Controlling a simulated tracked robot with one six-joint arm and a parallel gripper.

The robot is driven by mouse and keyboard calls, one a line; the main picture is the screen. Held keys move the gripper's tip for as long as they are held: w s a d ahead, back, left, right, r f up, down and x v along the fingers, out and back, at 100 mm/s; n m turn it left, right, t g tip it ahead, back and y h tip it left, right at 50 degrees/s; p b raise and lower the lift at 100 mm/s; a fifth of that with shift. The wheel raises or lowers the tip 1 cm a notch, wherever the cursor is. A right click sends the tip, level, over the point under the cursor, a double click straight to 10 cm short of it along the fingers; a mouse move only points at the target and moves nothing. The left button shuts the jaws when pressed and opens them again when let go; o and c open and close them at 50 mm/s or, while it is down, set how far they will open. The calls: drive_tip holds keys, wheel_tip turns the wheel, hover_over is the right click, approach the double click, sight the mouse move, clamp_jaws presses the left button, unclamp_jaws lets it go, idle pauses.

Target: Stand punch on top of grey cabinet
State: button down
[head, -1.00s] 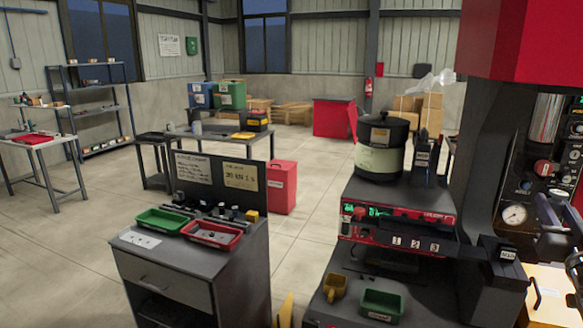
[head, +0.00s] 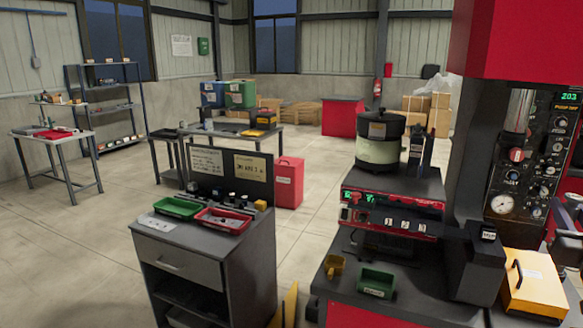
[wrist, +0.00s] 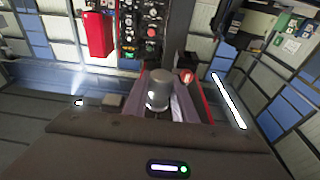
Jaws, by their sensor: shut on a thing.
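The grey cabinet (head: 170,262) stands at the lower left in the head view, with a drawer in front, an open shelf below and a sign board along its back edge. A green tray (head: 177,207) and a red-rimmed tray (head: 223,221) sit on its top, with several small dark parts behind them. In the wrist view my gripper (wrist: 160,95) is shut on a grey, round-ended cylinder, which looks like the punch (wrist: 158,88). The punch's lower end is hidden by the gripper body. I cannot make out my gripper in the head view.
A red machine (head: 385,215) with a bowl on top stands right of the cabinet, with a press and gauges beyond. A yellow box (head: 535,285) is at the lower right. A yellow piece (head: 284,308) stands by the cabinet. Open floor lies left of the cabinet.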

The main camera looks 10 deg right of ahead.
drive_tip(key=shift+a+r, duration=0.3)
drive_tip(key=shift+r, duration=0.65)
drive_tip(key=shift+s+a+r, duration=0.1)
drive_tip(key=shift+s+r, duration=0.15)
drive_tip(key=shift+r, duration=0.05)
drive_tip(key=shift+s+h, duration=0.2)
drive_tip(key=shift+h, duration=0.2)
drive_tip(key=w+a+f+n+t+y, duration=0.1)
drive_tip(key=w+a+f+n+y, duration=0.15)
drive_tip(key=w+a+f, duration=1.65)
drive_tip(key=w+a+f+n+t+y, duration=0.1)
drive_tip(key=a+f+y, duration=0.3)
drive_tip(key=a, duration=1)
drive_tip(key=w+a+f+n+t+y, duration=0.1)
drive_tip(key=a+f+y, duration=0.3)
drive_tip(key=a+f, duration=0.5)
drive_tip(key=w+a+n, duration=0.1)
drive_tip(key=a, duration=0.4)
drive_tip(key=shift+a+n+y, duration=0.35)
drive_tip(key=shift+a, duration=0.05)
drive_tip(key=shift+f, duration=0.1)
